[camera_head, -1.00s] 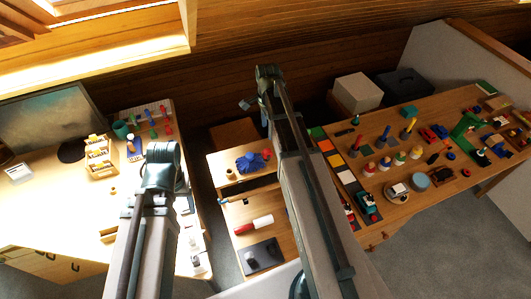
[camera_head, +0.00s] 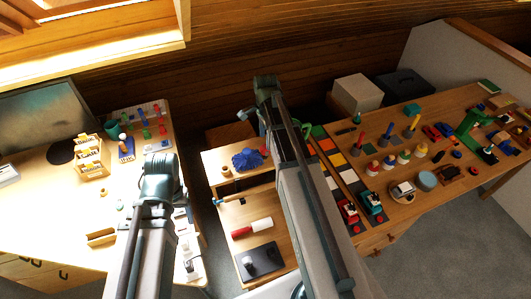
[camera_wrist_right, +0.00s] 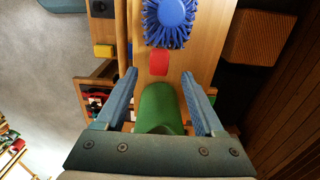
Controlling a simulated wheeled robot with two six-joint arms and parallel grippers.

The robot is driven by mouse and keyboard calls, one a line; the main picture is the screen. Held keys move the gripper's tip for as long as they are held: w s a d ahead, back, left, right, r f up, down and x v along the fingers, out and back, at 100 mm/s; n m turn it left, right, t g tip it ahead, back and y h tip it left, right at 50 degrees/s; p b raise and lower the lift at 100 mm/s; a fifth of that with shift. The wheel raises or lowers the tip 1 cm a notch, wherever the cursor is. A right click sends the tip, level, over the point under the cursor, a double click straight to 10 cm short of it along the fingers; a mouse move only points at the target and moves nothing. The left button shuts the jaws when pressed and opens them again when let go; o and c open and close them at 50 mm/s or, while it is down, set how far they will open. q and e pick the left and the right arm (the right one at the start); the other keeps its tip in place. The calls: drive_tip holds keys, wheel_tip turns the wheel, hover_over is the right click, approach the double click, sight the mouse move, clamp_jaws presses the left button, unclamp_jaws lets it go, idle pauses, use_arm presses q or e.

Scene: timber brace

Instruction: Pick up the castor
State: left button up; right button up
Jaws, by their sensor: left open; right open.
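I cannot make out for certain which thing is the castor. A small dark and grey item (camera_head: 249,263) on a black pad is too small to identify. My right gripper (camera_wrist_right: 158,73) is open in the right wrist view.
A crowded bench (camera_head: 450,185) stands on the right and a pale table (camera_head: 45,220) on the left. Floor shows between them.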

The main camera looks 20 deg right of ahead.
sight(265, 146)
wheel_tip(265, 146, down, 5)
drive_tip(key=b, duration=0.4)
drive_tip(key=shift+b, duration=0.4)
drive_tip(key=shift+s, duration=0.1)
drive_tip(key=shift+c, duration=0.4)
clamp_jaws()
